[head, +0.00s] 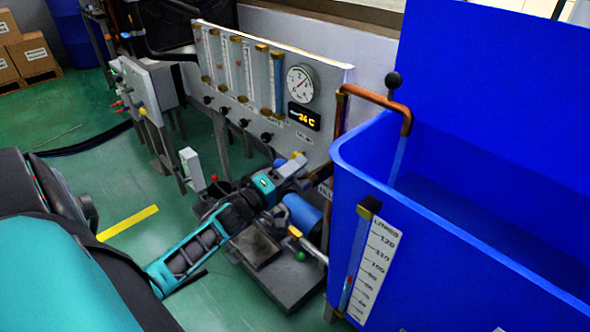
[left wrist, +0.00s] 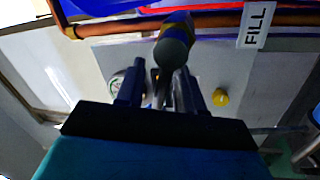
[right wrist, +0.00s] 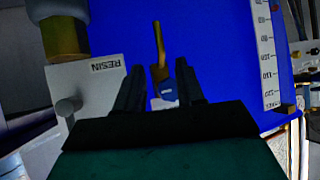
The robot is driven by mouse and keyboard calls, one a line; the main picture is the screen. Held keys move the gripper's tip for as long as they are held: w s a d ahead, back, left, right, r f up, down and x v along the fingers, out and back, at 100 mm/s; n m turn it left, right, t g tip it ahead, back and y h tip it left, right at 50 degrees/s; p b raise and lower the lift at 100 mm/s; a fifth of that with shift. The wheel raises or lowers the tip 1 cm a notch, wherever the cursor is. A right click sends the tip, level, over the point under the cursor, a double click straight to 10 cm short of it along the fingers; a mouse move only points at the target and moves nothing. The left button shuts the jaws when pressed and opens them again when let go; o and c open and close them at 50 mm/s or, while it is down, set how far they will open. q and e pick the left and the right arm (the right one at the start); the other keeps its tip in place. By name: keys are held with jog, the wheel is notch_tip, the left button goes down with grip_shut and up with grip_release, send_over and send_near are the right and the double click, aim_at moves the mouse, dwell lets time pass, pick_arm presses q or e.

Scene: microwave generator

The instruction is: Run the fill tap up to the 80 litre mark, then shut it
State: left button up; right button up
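The blue tank (head: 450,240) stands at the right of the head view. Its litre scale (head: 375,265) has a sight tube (head: 355,265) with a blue column low in it; I cannot read the exact mark. A pale water stream (head: 399,160) falls from the copper spout (head: 375,97) into the tank. My left gripper (head: 300,172) is at the lower right of the panel. In the left wrist view, a dark-ended handle (left wrist: 173,52) lies between and beyond its parted fingers, near the FILL label (left wrist: 256,25). My right gripper (right wrist: 160,68) is open, seen only in its wrist view.
The panel (head: 255,85) carries flow tubes, a round gauge (head: 300,84) and a display. In the right wrist view, a brass lever (right wrist: 158,45) shows against the blue tank, with a RESIN plate (right wrist: 90,90) beside it. Open green floor (head: 70,180) lies at the left.

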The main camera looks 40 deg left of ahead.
pick_arm(q)
jog(key=shift+s, duration=0.1)
